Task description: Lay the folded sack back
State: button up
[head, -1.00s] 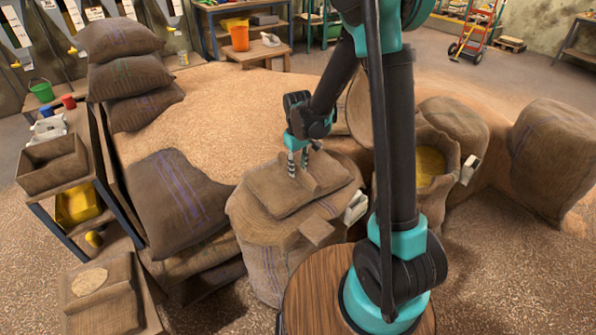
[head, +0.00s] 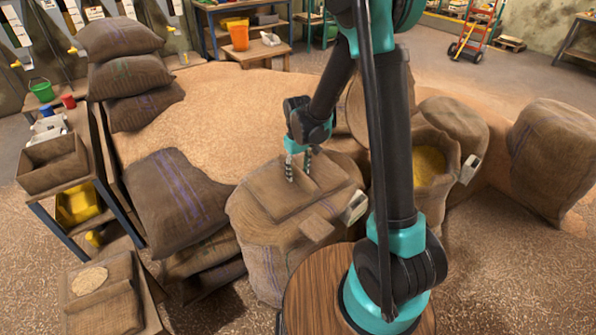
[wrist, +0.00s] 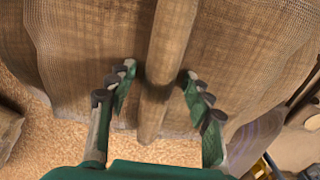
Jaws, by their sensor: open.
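The folded sack (head: 272,190) is brown burlap and lies flat on top of a full standing sack (head: 262,235) in front of me. A raised ridge of its cloth stands up in the middle; in the wrist view this ridge (wrist: 172,45) runs between my fingers. My gripper (head: 298,170) is low over the folded sack and open, with a finger on each side of the ridge. In the wrist view my gripper (wrist: 158,78) shows gaps between both fingers and the ridge. My arm hides part of the area to the right.
A white-faced scoop or tag (head: 355,206) and a small brown square (head: 317,227) are at the standing sack's near right. A large grain heap (head: 225,110) lies behind. An open sack of yellow grain (head: 430,165) is right; a purple-striped sack (head: 175,200) is left.

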aim_at(298, 170)
jog(key=shift+r, duration=0.1)
notch_tip(298, 170, up, 11)
jog(key=s+d+f+m+t, duration=0.3)
jog(key=s+d+m, duration=0.3)
jog(key=s+d, duration=1.1)
jog(key=shift+s+d+f+m+t, duration=0.2)
jog(key=shift+s+d+m+t, duration=0.2)
jog(key=shift+s+t, duration=0.3)
